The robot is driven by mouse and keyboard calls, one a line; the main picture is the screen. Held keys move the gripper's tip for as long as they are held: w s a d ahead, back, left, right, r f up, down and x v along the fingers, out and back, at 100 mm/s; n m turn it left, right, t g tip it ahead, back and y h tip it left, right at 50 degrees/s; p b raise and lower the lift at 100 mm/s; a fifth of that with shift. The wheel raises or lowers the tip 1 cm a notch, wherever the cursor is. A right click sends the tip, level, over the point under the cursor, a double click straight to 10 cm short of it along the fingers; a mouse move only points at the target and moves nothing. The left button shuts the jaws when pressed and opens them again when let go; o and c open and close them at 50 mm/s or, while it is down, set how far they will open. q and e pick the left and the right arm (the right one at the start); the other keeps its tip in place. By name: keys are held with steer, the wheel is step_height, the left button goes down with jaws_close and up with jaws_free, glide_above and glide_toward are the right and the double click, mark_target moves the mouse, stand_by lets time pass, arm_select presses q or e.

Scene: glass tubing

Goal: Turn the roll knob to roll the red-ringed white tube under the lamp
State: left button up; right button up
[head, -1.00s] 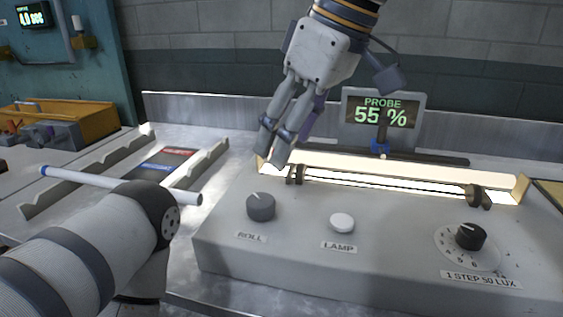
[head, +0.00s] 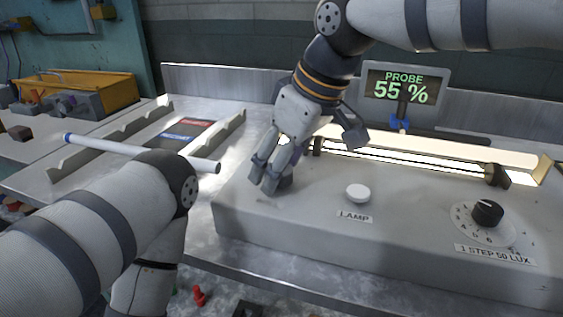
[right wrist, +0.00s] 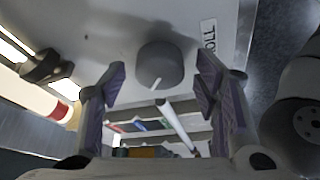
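The roll knob (right wrist: 160,65) is a grey cylinder with a white pointer line. In the head view it is mostly hidden behind my right gripper (head: 264,178). In the right wrist view the two fingers of my right gripper (right wrist: 163,85) are apart, one on each side of the knob, with gaps between. A pale tube with red at its end (right wrist: 38,101) shows at the left of the right wrist view, near a dark roller (right wrist: 40,66). In the head view the lit strip (head: 420,155) glows between the rollers; the tube's ring cannot be made out there. My left gripper is out of view.
A blue-tipped white tube (head: 110,146) lies over the notched rack (head: 95,150), partly behind my left arm. The lamp button (head: 358,193), step dial (head: 487,212) and probe display (head: 404,88), reading 55 %, are at the right. A yellow bin (head: 95,88) stands far left.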

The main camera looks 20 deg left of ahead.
steer(key=c, duration=1)
steer(key=n, duration=0.1)
steer(key=n+g, duration=0.1)
steer(key=n, duration=0.1)
steer(key=shift+w+f+b, duration=0.15)
steer(key=shift+f+b, duration=0.1)
steer(key=shift+b, duration=0.15)
steer(key=shift+r+n+g, duration=0.15)
steer(key=shift+n+g, duration=0.35)
steer(key=shift+n, duration=0.4)
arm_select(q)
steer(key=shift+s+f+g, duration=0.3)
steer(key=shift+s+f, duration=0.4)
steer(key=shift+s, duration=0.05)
arm_select(e)
steer(key=o, duration=1.1)
steer(key=shift+r, duration=0.1)
